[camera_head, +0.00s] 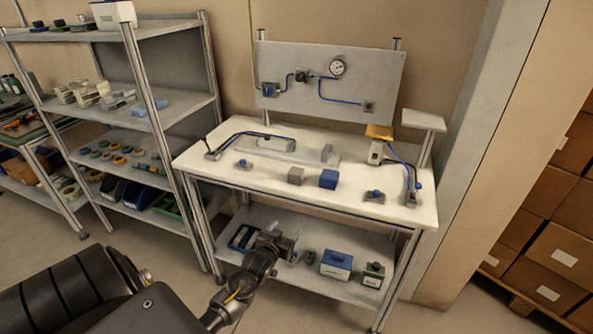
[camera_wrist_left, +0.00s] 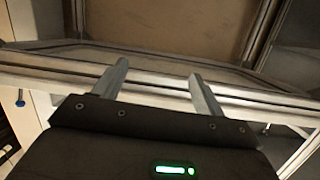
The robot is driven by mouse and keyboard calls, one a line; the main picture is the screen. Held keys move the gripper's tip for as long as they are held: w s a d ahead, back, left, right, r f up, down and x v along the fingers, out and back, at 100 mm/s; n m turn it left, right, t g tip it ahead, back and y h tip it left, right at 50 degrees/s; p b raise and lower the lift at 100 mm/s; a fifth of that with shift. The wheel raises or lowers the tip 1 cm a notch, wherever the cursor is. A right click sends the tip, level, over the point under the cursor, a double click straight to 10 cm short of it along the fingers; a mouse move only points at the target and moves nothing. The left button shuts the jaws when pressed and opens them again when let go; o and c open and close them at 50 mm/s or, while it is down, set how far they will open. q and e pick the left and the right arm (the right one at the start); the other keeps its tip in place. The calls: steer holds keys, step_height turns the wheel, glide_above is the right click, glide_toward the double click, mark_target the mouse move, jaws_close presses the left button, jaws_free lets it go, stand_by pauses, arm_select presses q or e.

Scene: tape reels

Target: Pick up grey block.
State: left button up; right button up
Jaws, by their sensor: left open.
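A small grey block (camera_head: 295,176) sits on the white tabletop (camera_head: 240,178), just left of a blue block (camera_head: 328,179). Another grey piece (camera_head: 326,153) stands farther back on the table. My left gripper (camera_head: 283,243) is in front of the bench, below the tabletop and over the lower shelf, well apart from the grey block. In the left wrist view its two fingers (camera_wrist_left: 158,80) are apart with nothing between them. They face a metal frame rail, and no grey block shows there. My right gripper is not in view.
The tabletop's front edge lies between my left gripper and the block. A shelving rack (camera_head: 165,110) stands left. Blue hoses with fittings (camera_head: 395,160) flank the table.

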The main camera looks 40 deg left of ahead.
mark_target(294, 175)
arm_select(q)
step_height(294, 175, up, 14)
steer(key=w+a+n+t+y, duration=0.1)
steer(key=w+a+t, duration=0.1)
steer(key=a, duration=0.1)
steer(key=p+x, duration=0.3)
steer(key=x, duration=0.6)
steer(key=shift+w+d, duration=0.1)
steer(key=shift+w, duration=0.65)
steer(key=c, duration=1.1)
